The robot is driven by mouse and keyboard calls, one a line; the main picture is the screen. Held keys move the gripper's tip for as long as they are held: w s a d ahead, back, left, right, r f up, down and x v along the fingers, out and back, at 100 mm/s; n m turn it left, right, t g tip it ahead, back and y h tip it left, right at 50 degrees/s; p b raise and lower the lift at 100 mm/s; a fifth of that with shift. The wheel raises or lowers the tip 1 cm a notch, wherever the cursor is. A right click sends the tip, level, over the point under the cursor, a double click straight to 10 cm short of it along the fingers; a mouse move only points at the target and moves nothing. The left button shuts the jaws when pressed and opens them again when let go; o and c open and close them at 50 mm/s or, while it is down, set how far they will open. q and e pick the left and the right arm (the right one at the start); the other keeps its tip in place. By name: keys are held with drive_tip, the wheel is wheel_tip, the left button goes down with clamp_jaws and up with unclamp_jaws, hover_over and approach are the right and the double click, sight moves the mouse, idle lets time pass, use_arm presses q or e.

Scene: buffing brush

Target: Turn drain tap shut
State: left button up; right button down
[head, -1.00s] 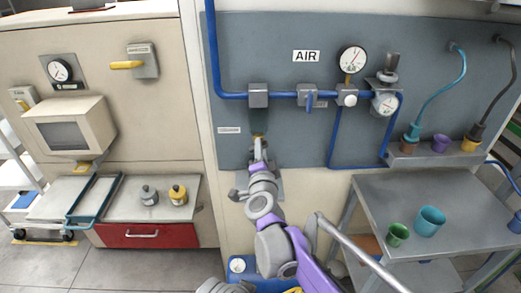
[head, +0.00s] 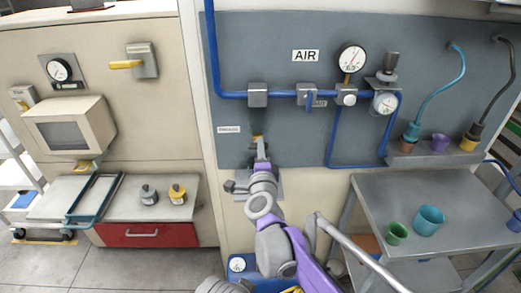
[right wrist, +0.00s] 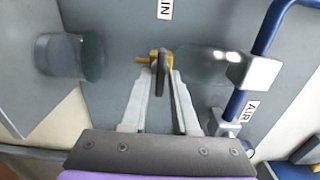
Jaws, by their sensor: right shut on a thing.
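The drain tap (right wrist: 146,60) is a small brass fitting with a dark grey handle (right wrist: 163,72), seen in the right wrist view at the end of a clear bowl (right wrist: 205,67). My right gripper (right wrist: 161,80) has its two fingertips on either side of the handle and is shut on it. In the head view my right gripper (head: 261,155) reaches up to the panel, and only a bit of the brass tap (head: 257,137) shows above it. The gripper hides most of the tap there. My left gripper is not in view.
A blue air pipe (head: 230,96) runs along the panel above, with a grey block (head: 258,95) over the tap. A grey table (head: 380,195) with cups stands at right.

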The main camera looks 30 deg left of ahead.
drive_tip(key=c, duration=0.9)
unclamp_jaws()
drive_tip(key=b+v, duration=0.1)
drive_tip(key=v, duration=1)
drive_tip(key=shift+w, duration=0.1)
